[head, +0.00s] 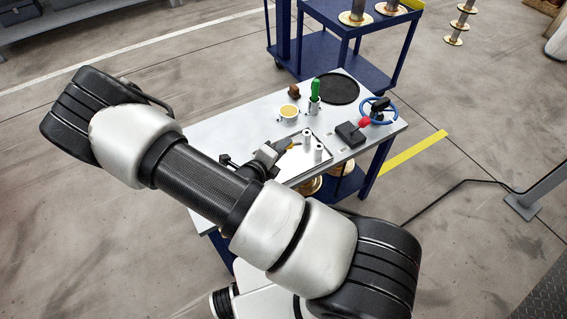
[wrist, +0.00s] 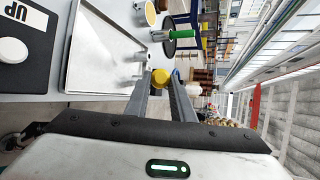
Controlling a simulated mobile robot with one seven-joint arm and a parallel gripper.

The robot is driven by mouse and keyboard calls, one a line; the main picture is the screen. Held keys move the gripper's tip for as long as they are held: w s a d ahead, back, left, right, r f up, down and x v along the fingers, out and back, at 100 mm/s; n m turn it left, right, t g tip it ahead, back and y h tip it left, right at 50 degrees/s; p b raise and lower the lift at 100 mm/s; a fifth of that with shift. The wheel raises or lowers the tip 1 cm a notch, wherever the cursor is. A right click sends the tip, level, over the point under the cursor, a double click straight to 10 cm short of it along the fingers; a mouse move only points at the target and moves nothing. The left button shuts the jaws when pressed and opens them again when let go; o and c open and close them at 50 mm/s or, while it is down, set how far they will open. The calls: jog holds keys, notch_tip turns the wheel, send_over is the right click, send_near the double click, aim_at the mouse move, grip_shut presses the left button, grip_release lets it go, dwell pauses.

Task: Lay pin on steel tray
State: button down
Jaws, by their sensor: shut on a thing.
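My gripper (wrist: 164,88) is shut on a yellow rounded piece (wrist: 160,78), which I take to be the pin's end. The rest of the pin is hidden between and beyond the fingers. In the head view my gripper (head: 286,146) is over the table beside two upright steel posts, mostly hidden by my arm. The steel tray (wrist: 88,60) is a pale sheet with a raised rim, left of the fingers in the wrist view. It also shows in the head view (head: 294,171), partly behind my arm. I cannot tell whether the pin touches the tray.
A red knob (head: 365,122) and blue handwheel (head: 378,112) are at right. The table's left part looks clear.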

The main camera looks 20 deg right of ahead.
jog(key=f+b, duration=0.7)
jog(key=f, duration=0.2)
jog(key=shift+s+d+f+b, duration=0.1)
jog(key=shift+d+f+b, duration=0.15)
jog(key=shift+b, duration=0.15)
jog(key=c, duration=1.4)
grip_release()
jog(key=shift+c, duration=0.2)
jog(key=shift+a, duration=0.1)
jog(key=p+v, duration=0.3)
jog(key=v, duration=1.4)
jog(key=shift+s+p, duration=0.25)
jog(key=shift+p, duration=0.05)
